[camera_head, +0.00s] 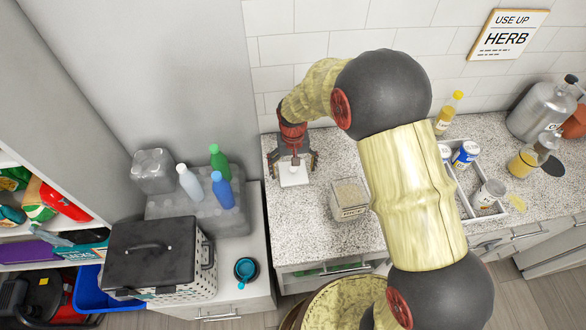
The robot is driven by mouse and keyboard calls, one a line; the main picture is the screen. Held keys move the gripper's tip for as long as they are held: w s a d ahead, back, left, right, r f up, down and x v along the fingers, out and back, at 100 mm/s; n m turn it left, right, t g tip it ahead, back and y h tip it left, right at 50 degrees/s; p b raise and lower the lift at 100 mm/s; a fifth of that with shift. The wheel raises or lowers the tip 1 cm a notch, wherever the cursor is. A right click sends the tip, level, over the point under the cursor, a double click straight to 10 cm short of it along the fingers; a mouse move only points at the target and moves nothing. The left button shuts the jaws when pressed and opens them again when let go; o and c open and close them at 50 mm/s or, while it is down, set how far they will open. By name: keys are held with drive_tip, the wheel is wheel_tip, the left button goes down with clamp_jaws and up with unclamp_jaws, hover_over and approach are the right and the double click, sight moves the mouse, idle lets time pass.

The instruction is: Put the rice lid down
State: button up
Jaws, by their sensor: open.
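A small white square lid (293,178) lies at the left part of the speckled counter (320,235). My gripper (294,168) is just above and behind it, pointing down, with its fingers spread to either side. The gripper is open. Whether a finger still touches the lid cannot be told. An open clear container of rice (349,198) with a label on its front stands to the right of the lid, near the counter's front edge.
My arm crosses the counter just right of the rice container. Beyond it are a divided tray (470,190) with cans and a yellow bottle (448,112). Left, a lower surface holds bottles (222,188) and a dark-lidded basket (150,258). Counter in front of the lid is clear.

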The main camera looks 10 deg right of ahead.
drive_tip(key=shift+r, duration=0.1)
wheel_tip(320, 180, up, 12)
drive_tip(key=p, duration=0.1)
drive_tip(key=shift+r+p, duration=0.2)
drive_tip(key=shift+p, duration=0.15)
wheel_tip(320, 180, up, 7)
drive_tip(key=t, duration=0.1)
hover_over(293, 168)
drive_tip(key=s+d, duration=0.3)
drive_tip(key=s+d+r+t, duration=0.3)
drive_tip(key=s+d+r, duration=0.2)
drive_tip(key=s+r, duration=0.7)
drive_tip(key=s+d+r+t, duration=0.1)
drive_tip(key=s+d, duration=0.2)
drive_tip(key=s, duration=0.7)
drive_tip(key=shift+s+r+t, duration=0.2)
drive_tip(key=shift+r+t, duration=0.1)
drive_tip(key=shift+d, duration=0.1)
wheel_tip(293, 168, down, 5)
drive_tip(key=b, duration=0.5)
drive_tip(key=shift+f, duration=0.2)
drive_tip(key=shift+r, duration=0.2)
drive_tip(key=shift+c, duration=0.8)
